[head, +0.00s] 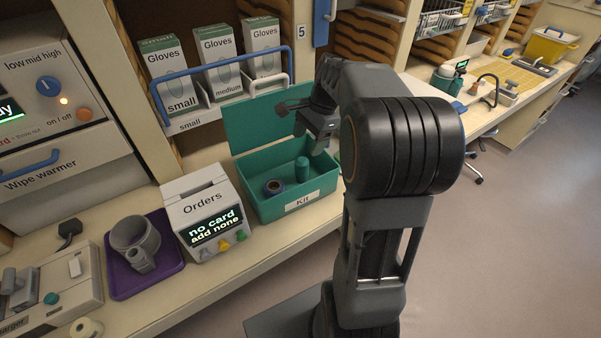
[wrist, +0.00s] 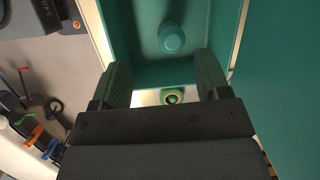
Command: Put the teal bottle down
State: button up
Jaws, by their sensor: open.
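The teal bottle (head: 302,171) stands upright inside the green kit box (head: 297,204), towards its right side. In the wrist view the bottle (wrist: 172,40) shows from above as a round teal top, beyond my fingertips. My gripper (head: 318,143) hangs above the box, over the bottle and clear of it. In the wrist view my gripper (wrist: 166,78) has its two fingers wide apart with nothing held between them.
The open lid (head: 262,122) rises behind. The orders device (head: 205,210) stands left of the box, then a purple tray (head: 145,265) with a grey cuff. Glove boxes (head: 218,55) stand on a shelf behind.

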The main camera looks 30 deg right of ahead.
jog(key=s+a+f+n+t+h, duration=0.1)
jog(key=s+a+n+t+h, duration=0.2)
jog(key=s+a+n, duration=0.8)
jog(key=shift+s+f+n+h, duration=0.3)
jog(key=shift+s+n, duration=1.3)
jog(key=shift+n, duration=1.1)
